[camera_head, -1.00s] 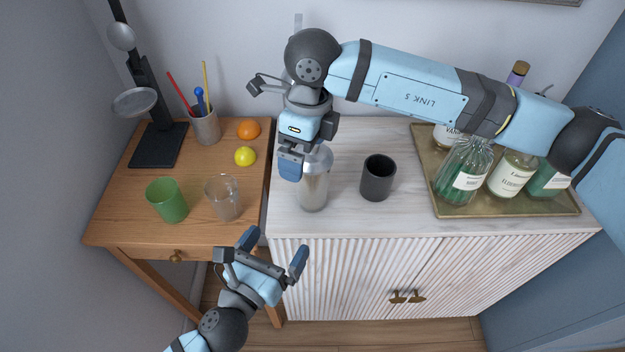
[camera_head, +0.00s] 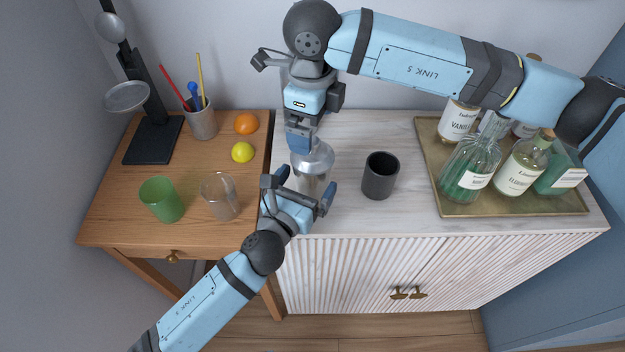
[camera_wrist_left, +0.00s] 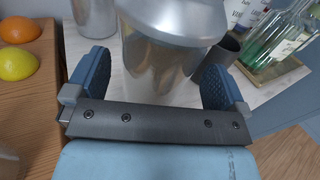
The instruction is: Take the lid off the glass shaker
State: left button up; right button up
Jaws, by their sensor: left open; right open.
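The glass shaker (camera_head: 311,184) stands upright on the pale cabinet top, with its silver lid (camera_head: 318,158) on it. In the left wrist view the lid (camera_wrist_left: 180,18) is at the top and the shaker's body (camera_wrist_left: 155,68) lies between my fingers. My left gripper (camera_head: 306,187) is open at the front of the shaker, its fingers on either side of the body, below the lid; contact cannot be told. My right gripper (camera_head: 299,140) is open just above and behind the lid, partly covering it; its gap is hard to see.
A dark cup (camera_head: 380,177) stands right of the shaker. A brass tray (camera_head: 428,165) with several bottles is farther right. On the wooden table are a green cup (camera_head: 161,200), a glass mug (camera_head: 220,196), a lemon (camera_head: 242,153) and an orange (camera_head: 246,123). A metal vessel (camera_wrist_left: 95,15) stands behind the shaker.

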pick_arm(q)
jog(key=shift+w+d, duration=0.3)
jog(key=shift+w, duration=0.25)
jog(key=shift+w+d, duration=0.25)
jog(key=shift+w, duration=0.4)
jog(key=shift+s, duration=0.1)
jog(key=shift+c, duration=0.7)
jog(key=c, duration=1)
jog(key=shift+o, duration=0.2)
pick_arm(e)
notch_tip(320, 180, up, 4)
jog(key=m, duration=0.3)
jog(key=shift+r+m, duration=0.2)
jog(key=shift+m, duration=0.1)
notch_tip(320, 180, down, 12)
jog(key=shift+r, duration=0.2)
